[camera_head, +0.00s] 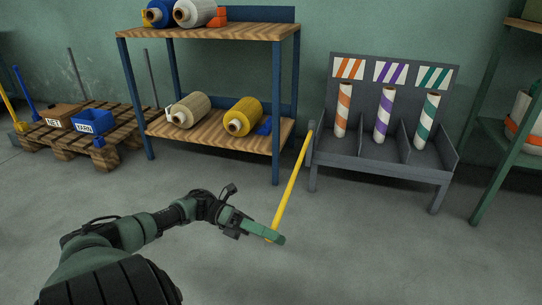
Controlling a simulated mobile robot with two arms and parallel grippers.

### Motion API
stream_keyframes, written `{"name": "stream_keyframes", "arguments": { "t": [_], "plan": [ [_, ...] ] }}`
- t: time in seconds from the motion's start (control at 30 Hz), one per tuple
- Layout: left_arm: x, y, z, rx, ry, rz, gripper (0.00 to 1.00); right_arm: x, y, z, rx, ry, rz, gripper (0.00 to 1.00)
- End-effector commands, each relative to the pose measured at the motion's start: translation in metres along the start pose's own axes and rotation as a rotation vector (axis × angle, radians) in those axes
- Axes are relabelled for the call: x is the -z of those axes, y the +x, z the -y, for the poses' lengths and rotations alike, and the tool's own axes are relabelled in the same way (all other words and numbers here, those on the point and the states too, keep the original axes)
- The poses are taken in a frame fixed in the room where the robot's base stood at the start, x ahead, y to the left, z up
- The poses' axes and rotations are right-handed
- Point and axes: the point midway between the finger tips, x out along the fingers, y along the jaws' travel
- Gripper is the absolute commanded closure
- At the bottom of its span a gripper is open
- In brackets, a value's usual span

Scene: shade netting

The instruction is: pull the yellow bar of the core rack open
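The core rack (375,155) is a dark grey stand on legs at the right. It holds three striped cores: orange (343,112), purple (384,115) and teal (428,120). The yellow bar (291,185) joins the rack's left front corner and slants out toward me, swung away from the rack's front. My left gripper (268,236) has its green fingers at the bar's free near end and appears shut on it. The fingers partly cover that end. My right gripper is not in view.
A blue-framed shelf (200,135) with wooden boards and several film rolls stands behind the bar. A pallet (75,142) with a box and a blue bin lies at the left. A green shelf (490,150) stands at the right. The floor before the rack is clear.

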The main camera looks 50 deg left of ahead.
Motion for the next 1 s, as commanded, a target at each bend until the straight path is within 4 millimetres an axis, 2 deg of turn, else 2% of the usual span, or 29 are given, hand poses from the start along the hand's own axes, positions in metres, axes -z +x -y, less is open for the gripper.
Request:
{"name": "stream_keyframes", "arguments": {
  "t": [0.23,0.37,0.5,0.7,1.0],
  "plan": [
    [0.0,-0.007,0.0,-0.001,-0.002,0.0,0.47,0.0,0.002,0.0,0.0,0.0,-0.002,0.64],
    [-0.002,-0.026,0.001,-0.003,-0.001,0.002,0.47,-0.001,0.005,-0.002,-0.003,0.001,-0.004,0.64],
    [-0.002,-0.051,0.0,-0.003,-0.001,0.002,0.47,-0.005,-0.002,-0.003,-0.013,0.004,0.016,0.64],
    [0.0,-0.073,-0.001,-0.001,0.0,-0.001,0.47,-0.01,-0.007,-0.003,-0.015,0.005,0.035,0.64],
    [0.0,-0.078,0.0,0.001,0.0,-0.001,0.47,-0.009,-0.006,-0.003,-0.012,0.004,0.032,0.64]
  ]
}}
